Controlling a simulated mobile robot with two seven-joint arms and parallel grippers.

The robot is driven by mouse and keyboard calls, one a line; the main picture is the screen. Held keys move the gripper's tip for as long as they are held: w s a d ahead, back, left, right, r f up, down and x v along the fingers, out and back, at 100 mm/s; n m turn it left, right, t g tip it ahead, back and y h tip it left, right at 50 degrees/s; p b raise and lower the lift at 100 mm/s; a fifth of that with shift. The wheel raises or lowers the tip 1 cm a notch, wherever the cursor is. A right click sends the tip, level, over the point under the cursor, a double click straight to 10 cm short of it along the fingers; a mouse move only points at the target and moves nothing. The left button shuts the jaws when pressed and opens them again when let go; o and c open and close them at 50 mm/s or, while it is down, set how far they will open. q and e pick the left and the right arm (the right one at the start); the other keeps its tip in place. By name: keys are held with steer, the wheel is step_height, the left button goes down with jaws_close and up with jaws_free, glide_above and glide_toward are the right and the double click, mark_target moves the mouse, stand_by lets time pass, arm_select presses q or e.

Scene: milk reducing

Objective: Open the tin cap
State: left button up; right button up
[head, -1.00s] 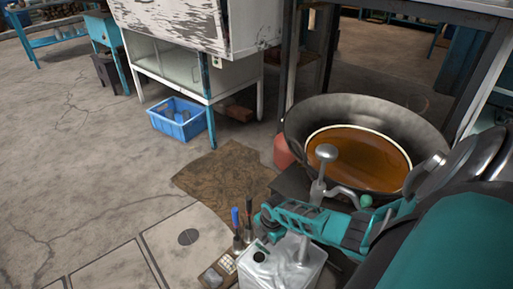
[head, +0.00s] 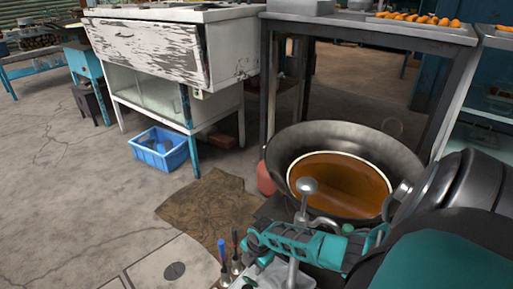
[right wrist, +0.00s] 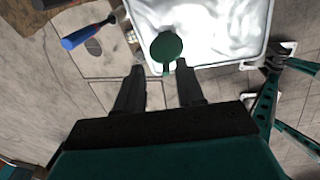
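The tin (right wrist: 225,25) is a shiny silver, box-shaped can at the top of the right wrist view. A round dark green cap (right wrist: 166,46) shows on its near side. My right gripper (right wrist: 158,70) is open, with its two dark fingers pointing toward the cap. The cap appears just beyond the fingertips, and no contact can be made out. In the head view only a small part of the tin (head: 272,277) shows at the bottom edge. I cannot make out the right fingertips there. My left gripper is not in view.
A blue-handled tool (head: 222,250) stands beside the tin. A perforated teal part (right wrist: 268,105) is right of my gripper.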

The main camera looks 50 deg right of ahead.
step_height(320, 180, up, 8)
steer(key=s+p, duration=0.1)
steer(key=p, duration=0.2)
steer(key=shift+s+r, duration=0.15)
steer(key=shift+c, duration=0.4)
